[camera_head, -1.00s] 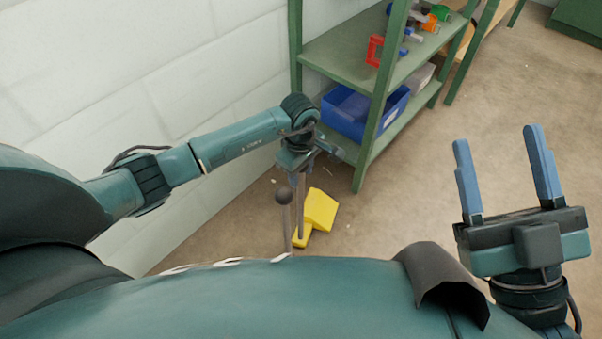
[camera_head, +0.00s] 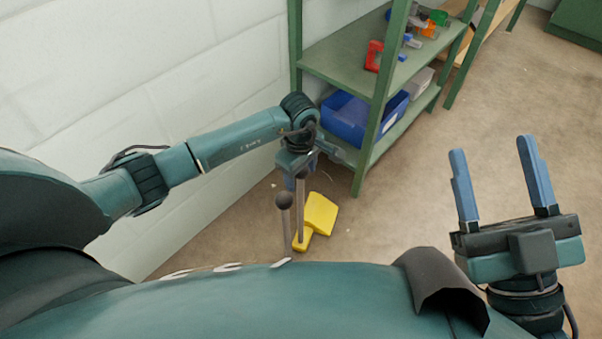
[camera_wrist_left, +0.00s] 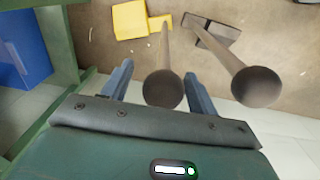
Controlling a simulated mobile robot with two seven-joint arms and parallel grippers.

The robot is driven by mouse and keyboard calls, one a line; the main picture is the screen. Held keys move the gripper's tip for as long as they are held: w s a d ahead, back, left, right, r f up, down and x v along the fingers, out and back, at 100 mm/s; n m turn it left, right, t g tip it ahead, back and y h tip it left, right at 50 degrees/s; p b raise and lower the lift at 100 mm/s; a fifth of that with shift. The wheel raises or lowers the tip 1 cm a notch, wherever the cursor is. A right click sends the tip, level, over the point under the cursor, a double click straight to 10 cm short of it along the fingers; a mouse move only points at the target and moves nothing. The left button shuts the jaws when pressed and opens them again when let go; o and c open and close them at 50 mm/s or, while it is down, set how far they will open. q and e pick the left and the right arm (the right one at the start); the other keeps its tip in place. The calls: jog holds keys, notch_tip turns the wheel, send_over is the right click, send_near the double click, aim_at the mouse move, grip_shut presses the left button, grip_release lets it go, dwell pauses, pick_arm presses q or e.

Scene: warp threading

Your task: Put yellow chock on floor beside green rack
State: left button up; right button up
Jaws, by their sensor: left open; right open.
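The yellow chock (camera_head: 320,213) lies on the floor beside the near leg of the green rack (camera_head: 368,140). In the left wrist view the chock (camera_wrist_left: 130,20) is at the top, beyond the fingertips and apart from them. My left gripper (camera_wrist_left: 158,74) is open and empty, above the floor near the wall. In the head view its fingers (camera_head: 296,181) point down and are partly hidden. My right gripper (camera_head: 492,147) is open and empty at the right.
A blue bin (camera_head: 346,118) sits on the rack's low shelf. Red, green and orange items stand on the shelf above. A white block wall (camera_head: 130,75) runs along the left. The floor (camera_head: 425,175) right of the rack is clear.

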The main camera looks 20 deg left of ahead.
pick_arm(q)
jog(key=r+p, duration=0.1)
jog(key=r, duration=0.2)
jog(key=r+p, duration=0.1)
jog(key=r, duration=0.3)
jog(key=r+p, duration=0.1)
jog(key=r, duration=0.2)
jog(key=shift+s+r, duration=0.2)
jog(key=shift+s, duration=0.05)
pick_arm(e)
jog(key=f+m+h, duration=0.1)
jog(key=s+f+m+g+h, duration=0.1)
jog(key=f, duration=0.1)
jog(key=f+m+g+h, duration=0.1)
jog(key=f, duration=0.1)
jog(key=shift+s+a, duration=0.15)
jog(key=shift+a, duration=0.1)
